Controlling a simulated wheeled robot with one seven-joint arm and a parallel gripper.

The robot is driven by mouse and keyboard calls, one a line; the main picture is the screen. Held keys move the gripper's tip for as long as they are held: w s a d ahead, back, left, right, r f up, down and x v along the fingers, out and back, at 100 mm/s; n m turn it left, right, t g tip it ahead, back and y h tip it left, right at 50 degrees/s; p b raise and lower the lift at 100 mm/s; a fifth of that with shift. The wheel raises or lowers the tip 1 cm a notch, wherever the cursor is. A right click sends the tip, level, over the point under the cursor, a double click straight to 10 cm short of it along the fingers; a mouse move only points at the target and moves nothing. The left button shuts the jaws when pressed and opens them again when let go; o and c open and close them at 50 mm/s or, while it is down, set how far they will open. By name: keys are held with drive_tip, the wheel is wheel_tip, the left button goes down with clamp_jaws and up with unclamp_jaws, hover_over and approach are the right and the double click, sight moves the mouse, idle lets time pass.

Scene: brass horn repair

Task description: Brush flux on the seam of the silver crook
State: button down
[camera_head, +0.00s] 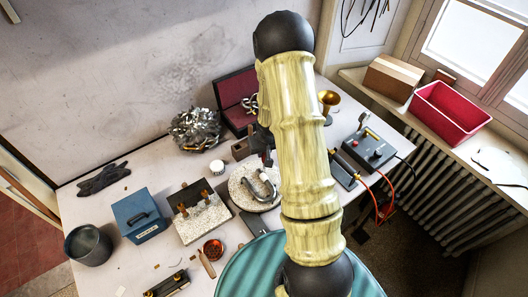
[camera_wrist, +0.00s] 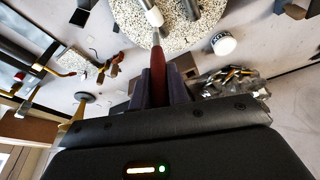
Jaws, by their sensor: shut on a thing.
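The silver crook (camera_head: 264,190), a curved tube, lies on a round speckled pad (camera_head: 238,196) in the head view, partly hidden by my arm. The pad also shows at the top of the wrist view (camera_wrist: 188,18). My gripper (camera_wrist: 157,84) is shut on a brush with a dark red handle (camera_wrist: 158,63). The brush points over the pad, toward a pale piece at the top edge; I cannot tell whether that piece is its tip or part of the crook. Whether it touches the seam is not clear. In the head view my arm hides most of the gripper.
A small white jar (camera_head: 216,167) stands beside the pad. A heap of shiny metal scrap (camera_head: 195,130) and an open red-lined case (camera_head: 236,92) lie behind. A blue box (camera_head: 141,214), a grey pot (camera_head: 88,245) and a control box (camera_head: 370,148) also occupy the bench.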

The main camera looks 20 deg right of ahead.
drive_tip(key=shift+r+p, duration=1.95)
drive_tip(key=shift+r, duration=0.75)
drive_tip(key=shift+f, duration=0.1)
drive_tip(key=shift+s, duration=0.1)
